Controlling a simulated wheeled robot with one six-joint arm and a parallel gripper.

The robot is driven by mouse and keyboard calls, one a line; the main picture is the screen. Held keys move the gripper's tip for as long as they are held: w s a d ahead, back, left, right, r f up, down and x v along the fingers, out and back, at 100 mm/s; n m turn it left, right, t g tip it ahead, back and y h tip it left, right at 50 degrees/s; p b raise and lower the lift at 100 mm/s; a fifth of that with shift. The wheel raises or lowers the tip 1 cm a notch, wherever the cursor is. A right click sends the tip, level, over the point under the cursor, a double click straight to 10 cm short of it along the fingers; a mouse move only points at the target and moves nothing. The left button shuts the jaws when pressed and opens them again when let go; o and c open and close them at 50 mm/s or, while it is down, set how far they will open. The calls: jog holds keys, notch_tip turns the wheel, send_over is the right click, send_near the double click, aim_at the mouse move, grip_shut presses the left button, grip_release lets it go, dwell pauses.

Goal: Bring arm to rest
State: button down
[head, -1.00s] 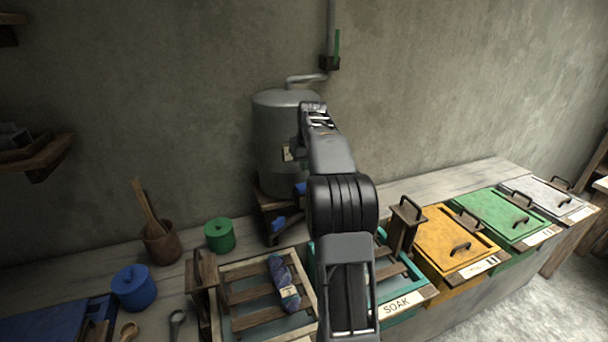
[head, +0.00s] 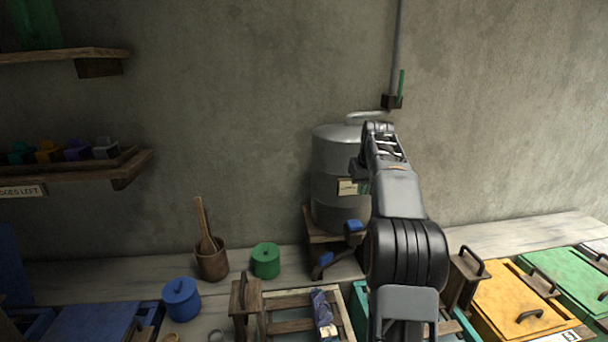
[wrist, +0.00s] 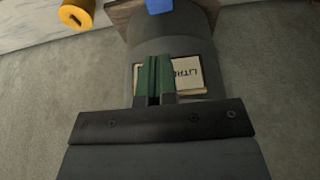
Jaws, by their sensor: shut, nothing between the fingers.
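My arm reaches up in front of the grey metal tank (head: 335,200) in the head view. My gripper (head: 363,188) is small there, beside the tank's pale label (head: 347,188). In the wrist view my gripper (wrist: 155,78) has its two green-tipped fingers together, with nothing between them. The tank's label (wrist: 185,75) shows upside down just behind the fingers. I cannot tell whether the fingers touch the tank.
Blue taps (head: 355,226) sit below the tank. A green pot (head: 266,260), a blue pot (head: 181,299) and a wooden mug with paddles (head: 211,262) stand left on the bench. A slatted tray holds a skein (head: 323,310). Yellow (head: 520,300) and green lidded vats stand right.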

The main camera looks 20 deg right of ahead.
notch_tip(320, 180, down, 4)
jog(key=m, duration=0.1)
jog(key=s+a+f+n, duration=0.2)
jog(key=s+a+f, duration=0.2)
jog(key=s+a, duration=0.8)
jog(key=s+a+f+n, duration=0.1)
jog(key=s+a+f, duration=0.3)
jog(key=s+a, duration=0.8)
jog(key=shift+s+a+f+n+t+y, duration=0.3)
jog(key=shift+a+n+t+y, duration=0.1)
jog(key=shift+a, duration=1.1)
